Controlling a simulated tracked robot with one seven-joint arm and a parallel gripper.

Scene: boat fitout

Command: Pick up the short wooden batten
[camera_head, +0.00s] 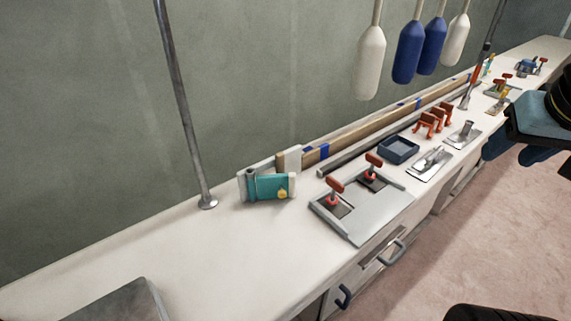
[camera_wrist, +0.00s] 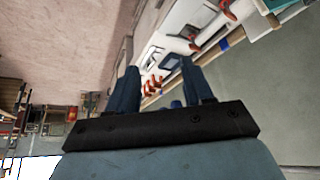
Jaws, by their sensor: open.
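A wooden batten (camera_head: 355,130) with blue bands lies lengthwise along the back of the white bench, against or near the wall. It looks long; I cannot make out a separate short batten. Its near end is by a pale block (camera_head: 289,159). My gripper (camera_head: 513,152) is at the right edge of the head view, over the bench's front edge and the floor, well apart from the batten. In the wrist view my gripper (camera_wrist: 160,80) has its two dark blue fingers spread with nothing held between them. Part of the batten (camera_wrist: 236,36) shows beyond them.
A teal-and-grey device (camera_head: 270,187), a grey plate with red-handled clamps (camera_head: 370,220), a dark blue tray (camera_head: 398,150) and orange clamps (camera_head: 428,122) stand on the bench. Metal poles (camera_head: 184,105) rise from it. White and blue fenders (camera_head: 370,62) hang above. The near left bench is mostly clear.

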